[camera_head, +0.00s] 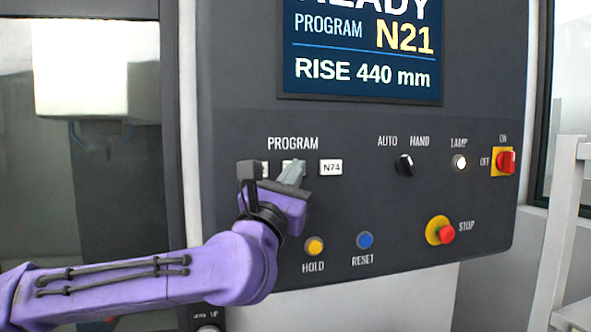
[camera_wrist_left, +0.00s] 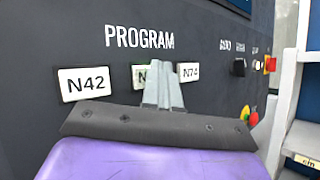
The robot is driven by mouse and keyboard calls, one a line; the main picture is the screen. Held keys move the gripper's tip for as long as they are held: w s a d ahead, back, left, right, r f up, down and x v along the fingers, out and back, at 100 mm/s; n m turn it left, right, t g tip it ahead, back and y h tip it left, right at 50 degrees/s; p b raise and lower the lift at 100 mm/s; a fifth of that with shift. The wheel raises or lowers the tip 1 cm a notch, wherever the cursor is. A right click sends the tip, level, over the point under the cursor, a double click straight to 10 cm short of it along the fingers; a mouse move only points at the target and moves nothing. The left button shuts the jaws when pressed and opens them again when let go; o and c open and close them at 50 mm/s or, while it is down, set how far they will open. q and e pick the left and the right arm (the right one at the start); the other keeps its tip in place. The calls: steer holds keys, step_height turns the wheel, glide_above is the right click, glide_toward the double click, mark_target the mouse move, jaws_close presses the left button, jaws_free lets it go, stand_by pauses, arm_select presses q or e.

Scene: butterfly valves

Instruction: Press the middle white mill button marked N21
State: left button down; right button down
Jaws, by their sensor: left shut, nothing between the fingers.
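The middle white button (camera_wrist_left: 139,76) sits under the PROGRAM label, and in the left wrist view only an "N" shows on it. The rest is hidden behind the fingers. In the head view just a sliver of it (camera_head: 287,162) shows. My left gripper (camera_head: 294,168) is shut and empty, its grey fingertips (camera_wrist_left: 163,72) in front of the middle button. I cannot tell whether they touch it. The white N42 button (camera_wrist_left: 84,83) is to its left and the N74 button (camera_head: 331,167) to its right. My right gripper is not in view.
The screen (camera_head: 361,45) above reads PROGRAM N21, RISE 440 mm. To the right are a black knob (camera_head: 404,165), a lit lamp (camera_head: 459,162) and a red switch (camera_head: 504,161). Below are yellow HOLD (camera_head: 314,246), blue RESET (camera_head: 364,240) and red STOP (camera_head: 446,233) buttons.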

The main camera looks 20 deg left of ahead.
arm_select(q)
steer(key=shift+s+d+b, duration=0.45)
steer(key=shift+s, duration=0.25)
steer(key=s+d+b, duration=0.1)
steer(key=s, duration=0.1)
steer(key=s+d+b, duration=0.1)
steer(key=s, duration=0.1)
steer(key=shift+d, duration=0.4)
stand_by(0.8)
